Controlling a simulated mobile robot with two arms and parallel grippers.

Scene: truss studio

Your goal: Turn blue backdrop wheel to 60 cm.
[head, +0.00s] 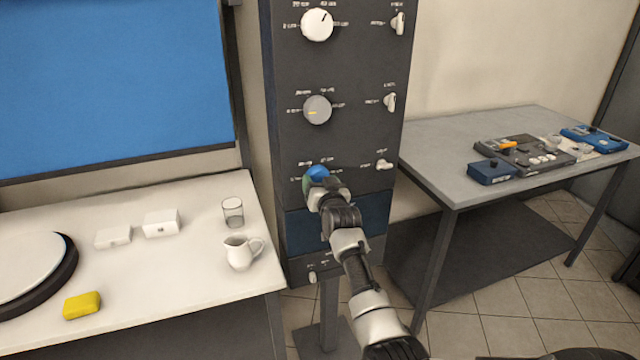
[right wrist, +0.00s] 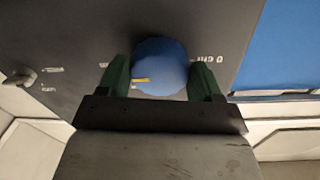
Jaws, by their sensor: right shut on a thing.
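The blue wheel (head: 317,172) is the lowest of three round knobs on the dark grey control panel (head: 290,230). My right gripper (head: 313,183) reaches up to it from below and is shut on it. In the right wrist view the blue wheel (right wrist: 160,66) sits between the two green fingers (right wrist: 160,85), one on each side. A yellow pointer mark on it points left in that view. The scale print beside it is only partly readable. The blue backdrop (head: 110,80) hangs at the left in the head view. My left gripper is not in view.
Above are a grey knob (head: 317,110) and a white knob (head: 317,24), with small toggles (head: 389,102) to the right. A white table with a jug (head: 239,252), glass (head: 232,212) and yellow block (head: 82,305) stands left. A grey table (head: 440,150) with devices stands right.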

